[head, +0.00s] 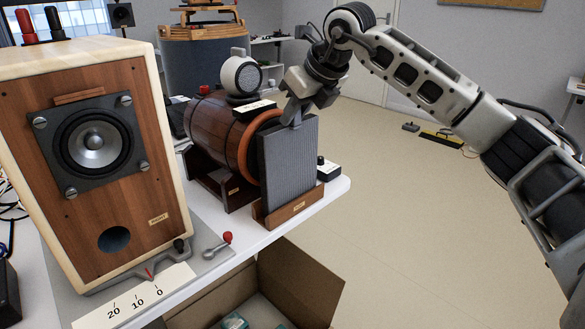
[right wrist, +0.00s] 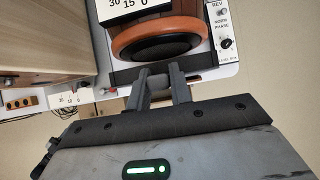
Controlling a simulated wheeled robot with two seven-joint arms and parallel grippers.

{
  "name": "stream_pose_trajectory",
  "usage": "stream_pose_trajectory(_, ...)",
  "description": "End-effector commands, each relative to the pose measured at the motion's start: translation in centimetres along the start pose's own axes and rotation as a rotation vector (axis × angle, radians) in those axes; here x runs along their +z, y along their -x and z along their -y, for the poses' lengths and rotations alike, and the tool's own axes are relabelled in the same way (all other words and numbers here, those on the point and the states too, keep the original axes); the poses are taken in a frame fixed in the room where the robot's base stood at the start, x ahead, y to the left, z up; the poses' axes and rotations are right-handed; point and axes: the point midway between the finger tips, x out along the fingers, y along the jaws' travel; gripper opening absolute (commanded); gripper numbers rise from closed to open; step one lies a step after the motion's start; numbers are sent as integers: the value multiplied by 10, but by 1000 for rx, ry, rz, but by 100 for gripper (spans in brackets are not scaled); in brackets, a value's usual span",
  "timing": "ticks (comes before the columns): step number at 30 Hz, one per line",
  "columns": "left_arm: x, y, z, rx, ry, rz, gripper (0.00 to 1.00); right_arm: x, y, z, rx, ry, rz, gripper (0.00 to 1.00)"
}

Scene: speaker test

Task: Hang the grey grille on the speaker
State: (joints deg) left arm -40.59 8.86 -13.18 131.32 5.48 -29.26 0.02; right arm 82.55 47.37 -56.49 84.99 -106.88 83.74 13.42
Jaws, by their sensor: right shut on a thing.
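The grey grille (head: 288,165) is a flat upright panel. Its lower edge is at a low wooden stand (head: 288,211) on the table's front right corner; I cannot tell whether it rests in it. My right gripper (head: 296,115) is shut on the grille's top edge, and its fingers show in the right wrist view (right wrist: 160,83), where the grille is hard to make out. The wooden speaker (head: 115,210) stands at the left in the head view, with its round driver (head: 95,141) uncovered and a port below. My left gripper is not in view.
A barrel-shaped cabinet (head: 212,133) with an orange ring lies on a cradle just behind the grille. A scale plate (head: 134,298) and a red-knobbed lever (head: 220,243) are before the speaker. An open cardboard box (head: 303,283) is below the table edge. Floor at right is mostly clear.

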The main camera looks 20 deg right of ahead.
Motion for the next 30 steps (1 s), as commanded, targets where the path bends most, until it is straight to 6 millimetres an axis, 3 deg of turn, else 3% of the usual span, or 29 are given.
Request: stream_pose_trajectory(30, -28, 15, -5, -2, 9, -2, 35, 20, 30, -1, 2, 1, -2, 0)
